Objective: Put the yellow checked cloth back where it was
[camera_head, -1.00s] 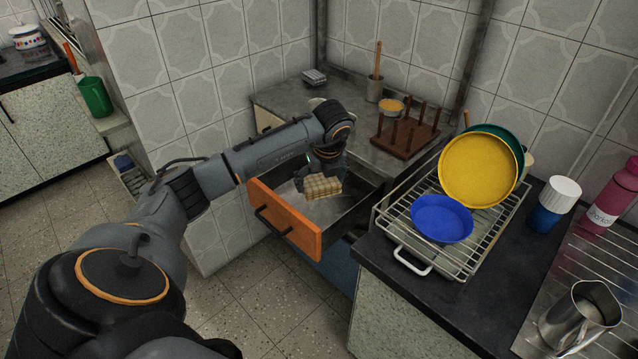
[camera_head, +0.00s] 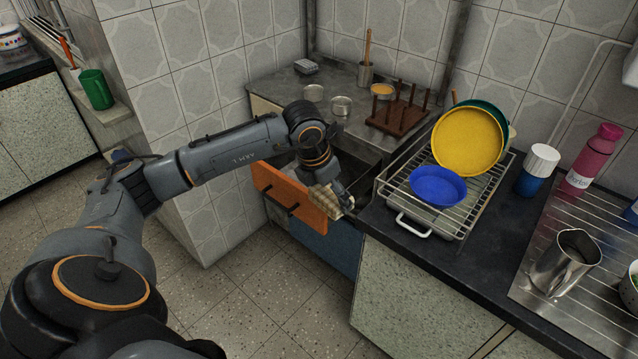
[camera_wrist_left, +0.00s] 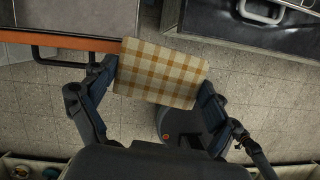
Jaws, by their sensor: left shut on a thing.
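The yellow checked cloth (camera_head: 324,198) is a small folded piece. It is at the right end of the orange drawer front (camera_head: 284,196), in front of the drawer's opening. In the left wrist view the cloth (camera_wrist_left: 160,74) is between the fingers of my left gripper (camera_wrist_left: 157,82), with floor behind it. My left gripper (camera_head: 338,190) is shut on the cloth; its fingers are partly hidden in the head view. The drawer is pulled out, and my arm hides much of its inside. The drawer's front edge (camera_wrist_left: 60,40) and black handle show in the wrist view. My right gripper is not in view.
A wire rack (camera_head: 470,207) with a blue bowl (camera_head: 438,187) and a yellow plate (camera_head: 467,141) stands on the dark counter at the right. A wooden peg stand (camera_head: 398,116) and metal tins (camera_head: 341,106) are on the counter behind the drawer. The floor in front is clear.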

